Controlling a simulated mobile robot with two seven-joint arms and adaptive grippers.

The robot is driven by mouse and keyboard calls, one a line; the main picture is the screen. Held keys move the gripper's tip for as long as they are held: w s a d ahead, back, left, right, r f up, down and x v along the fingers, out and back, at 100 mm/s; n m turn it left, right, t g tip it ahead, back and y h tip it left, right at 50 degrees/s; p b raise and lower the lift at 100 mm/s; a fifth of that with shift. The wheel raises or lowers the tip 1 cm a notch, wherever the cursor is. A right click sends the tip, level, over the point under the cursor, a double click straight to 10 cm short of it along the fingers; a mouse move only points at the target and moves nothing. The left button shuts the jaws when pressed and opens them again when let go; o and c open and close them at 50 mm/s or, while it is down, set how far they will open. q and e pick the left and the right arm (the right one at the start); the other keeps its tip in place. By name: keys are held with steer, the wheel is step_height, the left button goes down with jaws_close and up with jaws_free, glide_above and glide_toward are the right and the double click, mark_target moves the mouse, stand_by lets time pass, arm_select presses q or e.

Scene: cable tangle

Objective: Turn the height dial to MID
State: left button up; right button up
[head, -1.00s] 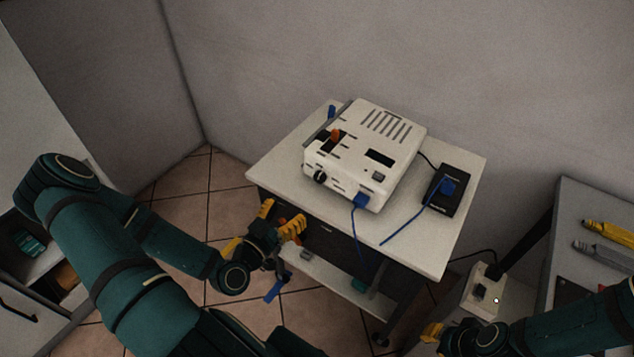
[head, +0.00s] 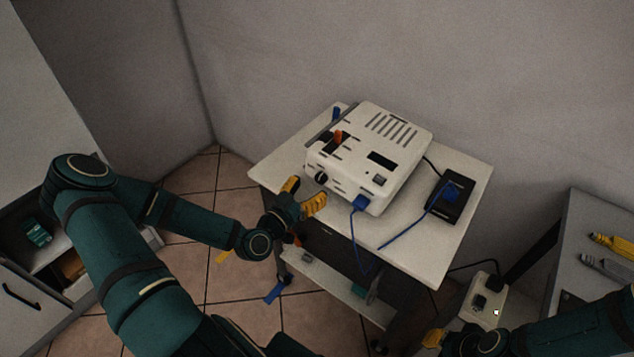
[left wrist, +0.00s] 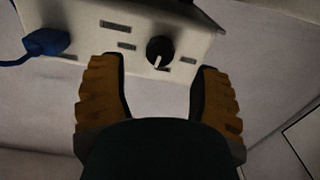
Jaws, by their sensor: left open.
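The height dial is a round black knob (head: 321,177) on the front face of a white machine (head: 400,150) on the table. In the left wrist view the dial (left wrist: 160,50) shows a white pointer line running downward in the picture; its labels are too small to read. My left gripper (head: 304,195) is open in front of that face, just below the dial. In the left wrist view its yellow fingers (left wrist: 158,72) stand apart on either side of the dial, with nothing between them and no visible touch. My right gripper (head: 435,338) shows only partly, at the bottom right.
A blue plug and cable (head: 361,203) sit in the machine's front, right of the dial. A black box (head: 451,197) with a blue plug lies on the table (head: 418,262). A power strip (head: 485,302) stands at the lower right, near a grey bench (head: 590,215).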

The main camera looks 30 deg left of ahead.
mark_target(318, 180)
arm_select(q)
steer(key=shift+w+d, duration=0.2)
steer(key=shift+w, duration=1.7)
steer(key=shift+c, duration=0.2)
jaws_close()
